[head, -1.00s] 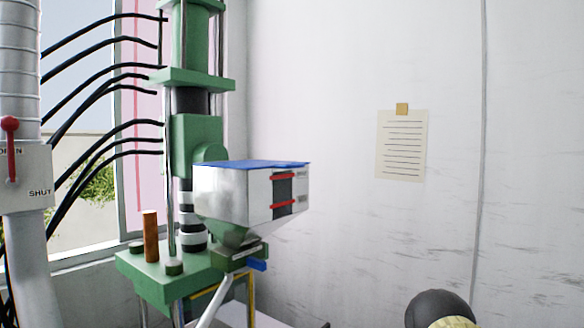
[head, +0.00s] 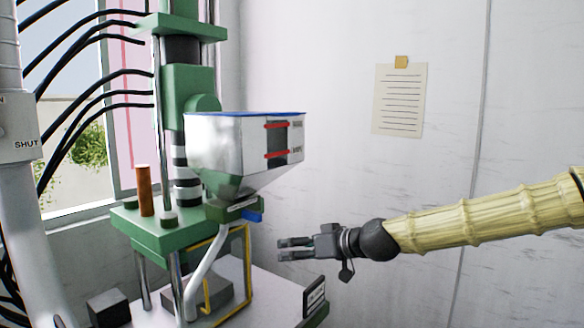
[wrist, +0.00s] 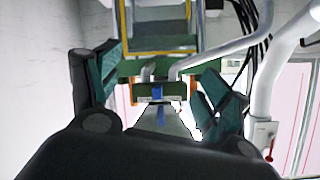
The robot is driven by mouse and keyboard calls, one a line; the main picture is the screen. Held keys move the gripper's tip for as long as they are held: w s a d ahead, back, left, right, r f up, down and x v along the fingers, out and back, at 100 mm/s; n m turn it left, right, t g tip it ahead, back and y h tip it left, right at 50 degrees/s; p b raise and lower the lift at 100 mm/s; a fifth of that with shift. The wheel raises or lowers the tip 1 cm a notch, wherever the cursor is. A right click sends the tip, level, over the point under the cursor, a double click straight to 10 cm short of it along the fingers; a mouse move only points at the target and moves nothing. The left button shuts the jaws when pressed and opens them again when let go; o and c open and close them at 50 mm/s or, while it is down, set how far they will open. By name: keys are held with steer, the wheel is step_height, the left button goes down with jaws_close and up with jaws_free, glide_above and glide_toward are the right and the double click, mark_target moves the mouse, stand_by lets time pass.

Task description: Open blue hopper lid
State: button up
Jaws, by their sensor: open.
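The blue hopper lid (head: 250,113) shows edge-on as a thin blue sheet. It lies flat on top of the metal hopper (head: 215,145), apparently closed. My gripper (head: 281,249) is right of and below the hopper, apart from it, with its fingers pointing left. The fingers are open and empty. In the wrist view my gripper (wrist: 160,70) has its fingers spread to both sides. That view looks upside down and shows a blue tab (wrist: 158,93) between the fingers. The lid cannot be made out there.
The green press (head: 190,90) stands behind the hopper. A blue tab (head: 252,216) sticks out beneath the hopper, above a yellow frame (head: 247,270). A brown cylinder (head: 144,190) stands on the green plate.

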step_height(320, 180, up, 16)
steer(key=d+n+t+y, duration=0.2)
steer(key=d, duration=0.1)
steer(key=n+y, duration=0.2)
glide_toward(294, 115)
steer(key=p+x, duration=0.3)
steer(key=x, duration=0.7)
steer(key=shift+a, duration=0.2)
